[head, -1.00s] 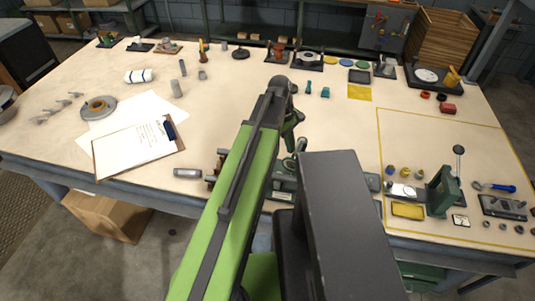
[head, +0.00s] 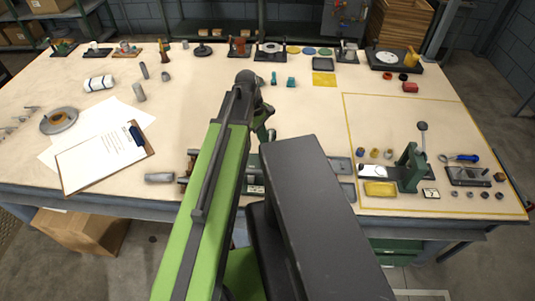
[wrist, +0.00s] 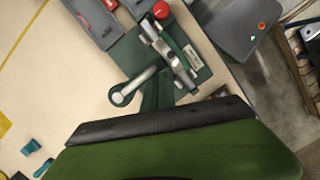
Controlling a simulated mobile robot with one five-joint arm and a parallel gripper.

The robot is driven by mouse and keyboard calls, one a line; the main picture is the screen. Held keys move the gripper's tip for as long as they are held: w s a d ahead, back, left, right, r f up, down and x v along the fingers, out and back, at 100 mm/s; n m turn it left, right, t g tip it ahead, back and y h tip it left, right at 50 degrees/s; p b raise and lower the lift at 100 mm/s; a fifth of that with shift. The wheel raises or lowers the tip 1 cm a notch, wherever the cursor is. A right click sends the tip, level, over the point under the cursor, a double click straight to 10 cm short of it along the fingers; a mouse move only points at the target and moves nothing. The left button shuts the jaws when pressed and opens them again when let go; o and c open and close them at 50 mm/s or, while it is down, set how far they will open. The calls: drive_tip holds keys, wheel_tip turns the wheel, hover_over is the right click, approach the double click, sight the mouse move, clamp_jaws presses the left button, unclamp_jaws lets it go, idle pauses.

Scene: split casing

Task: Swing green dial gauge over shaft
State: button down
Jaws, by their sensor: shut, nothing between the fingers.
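A dark green fixture (wrist: 185,85) lies near the table edge in the wrist view. It carries a silver clamp-like part (wrist: 170,48) and a silver arm ending in a ring (wrist: 120,97). I cannot make out a dial face or tell which part is the gauge or the shaft. In the head view my arm hides most of the fixture (head: 255,189). My gripper (wrist: 165,128) fills the bottom of the wrist view as a dark green body with a black edge. It is shut and empty, apart from the ring in the picture.
Grey trays (wrist: 95,20) and a red knob (wrist: 160,10) are beside the fixture. A grey cylinder (head: 159,178) lies left of my arm. A clipboard (head: 100,160) lies further left. A green press (head: 410,170) stands at the right. The table's middle is mostly clear.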

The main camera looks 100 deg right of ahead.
drive_tip(key=shift+w, duration=0.1)
drive_tip(key=w+d+r+p, duration=0.3)
drive_tip(key=w+r+p, duration=0.2)
drive_tip(key=r+p, duration=0.4)
drive_tip(key=shift+w+r+p, duration=0.2)
drive_tip(key=shift+r+p, duration=0.15)
drive_tip(key=shift+d, duration=0.1)
